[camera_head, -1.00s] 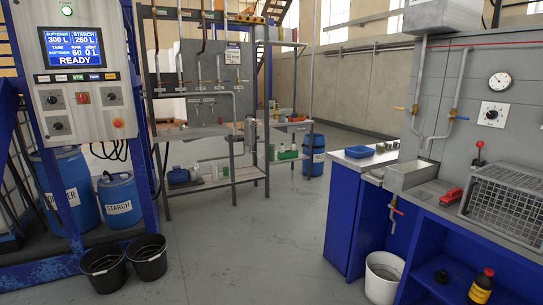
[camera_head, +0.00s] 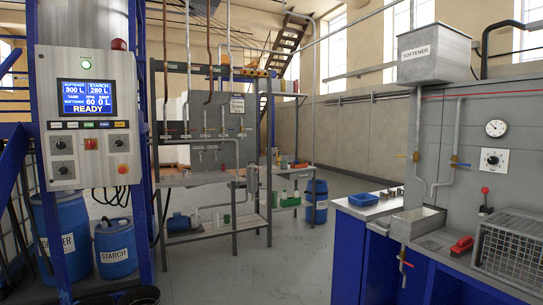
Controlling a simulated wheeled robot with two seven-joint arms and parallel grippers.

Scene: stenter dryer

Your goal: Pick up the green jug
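Neither of my grippers is in view.
A control panel (camera_head: 90,150) stands at the left, with blue drums (camera_head: 115,248) below it. A metal rack (camera_head: 200,178) stands mid-room. A blue-fronted counter (camera_head: 445,268) with a wire cage (camera_head: 510,243) fills the right. Grey floor (camera_head: 290,265) between is clear.

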